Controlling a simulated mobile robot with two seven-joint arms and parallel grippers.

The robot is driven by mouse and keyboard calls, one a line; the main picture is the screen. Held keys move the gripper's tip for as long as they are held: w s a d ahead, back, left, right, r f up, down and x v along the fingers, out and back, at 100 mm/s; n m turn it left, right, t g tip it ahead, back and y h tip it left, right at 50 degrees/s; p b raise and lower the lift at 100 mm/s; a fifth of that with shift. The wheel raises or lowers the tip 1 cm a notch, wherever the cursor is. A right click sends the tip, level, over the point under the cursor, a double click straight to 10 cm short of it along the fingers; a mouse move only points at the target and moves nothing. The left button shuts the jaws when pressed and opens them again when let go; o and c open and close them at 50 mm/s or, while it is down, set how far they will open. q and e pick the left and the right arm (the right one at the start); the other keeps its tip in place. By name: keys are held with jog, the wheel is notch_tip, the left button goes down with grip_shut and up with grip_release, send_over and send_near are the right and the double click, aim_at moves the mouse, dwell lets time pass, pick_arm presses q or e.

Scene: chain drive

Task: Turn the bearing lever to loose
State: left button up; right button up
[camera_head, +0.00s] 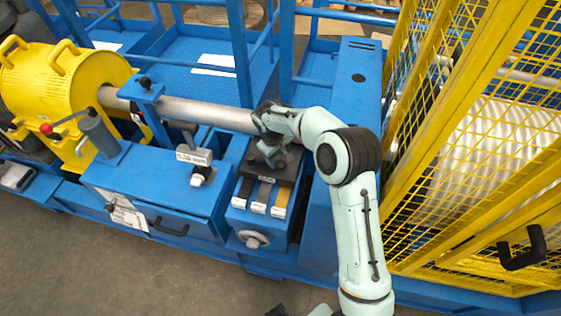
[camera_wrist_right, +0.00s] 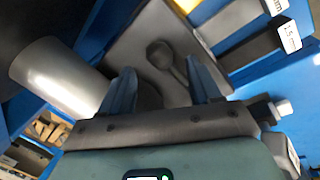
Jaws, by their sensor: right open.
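My right gripper (camera_head: 268,150) reaches down over the dark block beside the steel shaft, at the right end of the blue bench. In the right wrist view its two fingers (camera_wrist_right: 160,72) are apart and empty. A dark grey lever with a rounded knob (camera_wrist_right: 160,54) lies on a grey plate (camera_wrist_right: 135,40), just beyond and between the fingertips. Its arm runs toward the right finger; I cannot tell whether they touch. I take this for the bearing lever; no loose marking is readable. In the head view my gripper largely hides it. My left gripper is not recognisable in view.
The steel shaft (camera_head: 205,112) runs from the yellow drum (camera_head: 60,80) toward my right wrist; it is close left in the wrist view (camera_wrist_right: 62,75). Labelled strips (camera_head: 260,197) sit in front of the dark block. A yellow mesh guard (camera_head: 480,150) stands right of my arm.

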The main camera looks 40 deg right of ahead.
aim_at(280, 161)
jog(key=shift+d+f, duration=0.2)
jog(key=shift+f, duration=0.85)
jog(key=shift+d+f, duration=0.2)
jog(key=shift+f, duration=0.85)
jog(key=c, duration=1.1)
grip_shut()
